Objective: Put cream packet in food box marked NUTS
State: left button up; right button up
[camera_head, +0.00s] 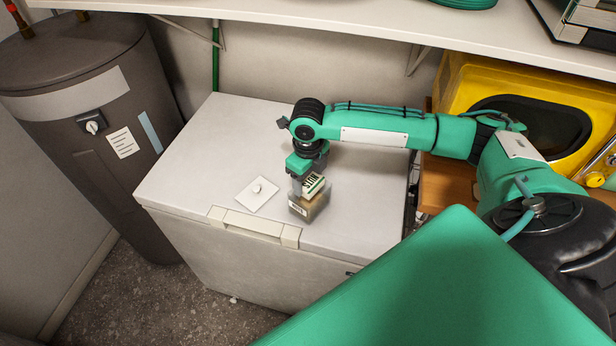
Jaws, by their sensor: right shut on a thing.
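The food box (312,210) is a small see-through container with brownish contents and a small pale label. It stands on the white chest top, near its front edge. My right gripper (307,181) points down over its open top, shut on the cream packet (316,185), a small pale and green packet with dark print. The packet is at the box's mouth; I cannot tell how far inside it is. The fingers partly hide both packet and box. The label is too small to read surely. My left gripper is not in view.
A white square lid (257,194) with a knob lies flat left of the box. The white chest (190,160) has free room around both. A dark tank (85,110) stands left, a yellow machine (470,85) right, and a shelf (330,17) runs above the back.

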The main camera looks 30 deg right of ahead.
jog(key=o, duration=1.1)
jog(key=shift+c, duration=0.2)
notch_tip(320, 180, up, 14)
jog(key=b, duration=0.3)
jog(key=shift+f, duration=0.15)
